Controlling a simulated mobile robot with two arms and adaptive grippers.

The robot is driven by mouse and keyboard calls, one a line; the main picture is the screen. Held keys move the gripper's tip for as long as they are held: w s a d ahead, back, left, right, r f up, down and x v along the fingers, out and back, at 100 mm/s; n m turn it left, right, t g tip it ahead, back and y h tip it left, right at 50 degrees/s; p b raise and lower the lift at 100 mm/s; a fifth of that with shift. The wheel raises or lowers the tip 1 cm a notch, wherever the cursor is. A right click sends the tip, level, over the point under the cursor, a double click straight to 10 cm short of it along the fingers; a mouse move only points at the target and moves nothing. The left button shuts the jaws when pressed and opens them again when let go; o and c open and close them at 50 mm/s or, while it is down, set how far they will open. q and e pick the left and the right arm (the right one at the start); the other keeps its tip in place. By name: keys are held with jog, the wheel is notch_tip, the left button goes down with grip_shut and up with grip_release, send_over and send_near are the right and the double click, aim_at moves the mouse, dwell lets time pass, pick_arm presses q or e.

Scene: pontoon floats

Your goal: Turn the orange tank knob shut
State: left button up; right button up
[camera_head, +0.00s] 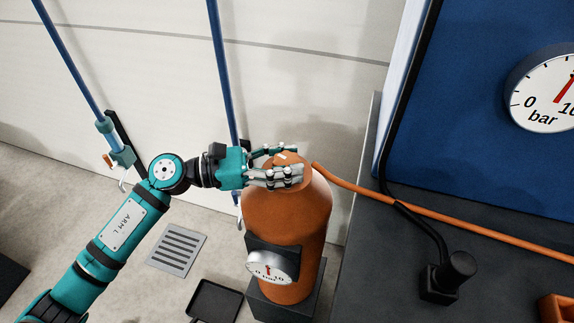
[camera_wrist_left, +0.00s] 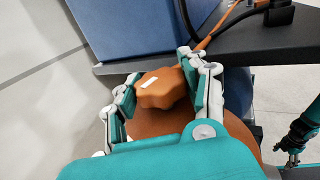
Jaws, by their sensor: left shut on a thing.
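The orange tank (camera_head: 292,222) stands upright in the head view, with a dial gauge (camera_head: 271,267) on its front. The orange knob (camera_head: 286,158) sits on top of it, partly hidden by the fingers. In the left wrist view the lobed knob (camera_wrist_left: 160,88) shows a white mark on its upper face. My left gripper (camera_head: 276,165) reaches in from the left and is shut on the knob, one finger on each side. The fingers also show in the left wrist view (camera_wrist_left: 158,98). My right gripper is not visible in the head view.
An orange hose (camera_head: 400,202) runs from the tank top across a dark bench (camera_head: 370,280). A blue panel with a bar gauge (camera_head: 545,93) stands at the right. A black tray (camera_head: 214,302) and a floor grate (camera_head: 177,249) lie left of the tank.

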pick_arm(q)
jog(key=o, duration=1.2)
jog(key=s+a, duration=0.1)
jog(key=a, duration=1.1)
jog(key=shift+s, duration=0.35)
